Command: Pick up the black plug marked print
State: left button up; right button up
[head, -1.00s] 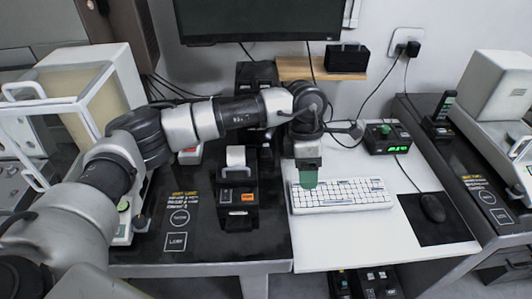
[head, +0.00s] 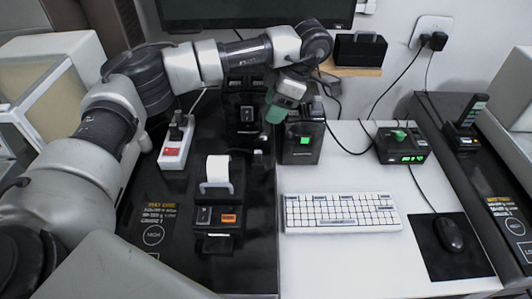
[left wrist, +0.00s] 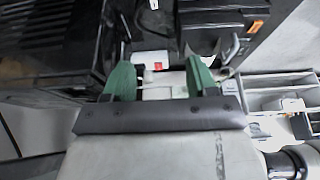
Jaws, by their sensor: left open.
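A white power strip (head: 174,156) with a red switch stands on the black table, left of the printer. A black plug (head: 177,127) sits upright at its far end, but I cannot read any mark on it. My left gripper (head: 275,112) is up and to the right of the strip, beside a black box with a green button, and clear of the plug. In the left wrist view, the green fingers of my left gripper (left wrist: 160,80) are apart with nothing held. A white piece with a red spot (left wrist: 152,60), apparently the strip, shows beyond them. My right gripper is not in view.
The black label printer (head: 216,195) with a white roll stands right of the strip. The black box with a green button (head: 302,143) is close by the gripper. A white keyboard (head: 342,212) lies on the white table. Other black plugs (head: 433,41) are at the wall outlet.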

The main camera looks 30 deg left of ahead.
pick_arm(q)
jog(key=b, duration=0.6)
send_near(259, 152)
jog(key=shift+b+x, duration=0.95)
jog(key=shift+x, duration=4.45)
jog(key=c, duration=0.8)
